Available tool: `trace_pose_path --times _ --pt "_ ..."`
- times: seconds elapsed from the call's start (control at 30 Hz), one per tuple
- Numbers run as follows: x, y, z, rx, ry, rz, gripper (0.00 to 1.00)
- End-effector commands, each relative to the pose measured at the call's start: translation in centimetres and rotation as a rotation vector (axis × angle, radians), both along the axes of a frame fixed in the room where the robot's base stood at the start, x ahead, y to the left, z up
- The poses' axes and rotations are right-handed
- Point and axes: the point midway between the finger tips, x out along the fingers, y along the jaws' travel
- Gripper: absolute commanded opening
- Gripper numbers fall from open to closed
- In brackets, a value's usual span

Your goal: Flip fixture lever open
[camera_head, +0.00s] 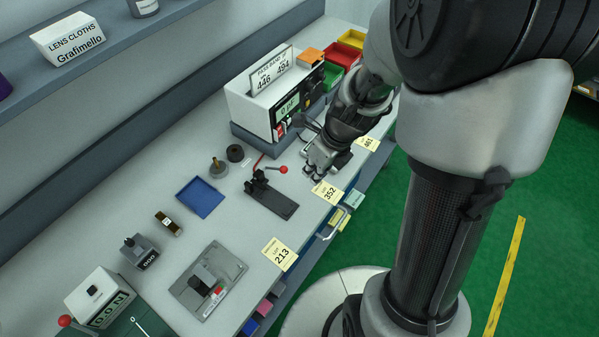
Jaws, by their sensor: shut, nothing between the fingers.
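A black fixture (278,205) lies on the grey bench at the middle, a flat plate with a small block (260,182) at its upper left end. A lever with a red ball knob (284,169) sticks out from that block to the right, its arm close to level. My gripper (316,174) is shut and empty, to the right of the red knob and apart from it. Its fingers point down and left over the bench. Its height above the bench is hard to tell.
A white instrument (255,108) with a display stands behind my gripper, with coloured bins (335,76) beyond. A blue tray (200,197), a grey plate fixture (208,280) and small parts lie to the left. Yellow lot cards (327,191) line the front edge.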

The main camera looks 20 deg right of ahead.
Motion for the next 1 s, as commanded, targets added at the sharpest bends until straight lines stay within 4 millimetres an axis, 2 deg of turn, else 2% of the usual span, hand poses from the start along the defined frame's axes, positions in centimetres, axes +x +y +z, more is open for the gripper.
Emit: trace_pose_path --times 0.17,0.53,0.6,0.67,1.0 --pt "0.3 0.5 -2.7 0.001 0.004 0.003 0.00" --pt "1.7 2.0 -10.3 -0.001 0.002 0.003 0.00" --pt "2.9 2.5 -8.6 -0.001 -0.004 0.006 0.00" --pt "3.5 2.7 -8.0 -0.002 -0.005 0.006 0.00" --pt "4.7 3.3 -7.1 0.001 0.000 0.002 0.00"
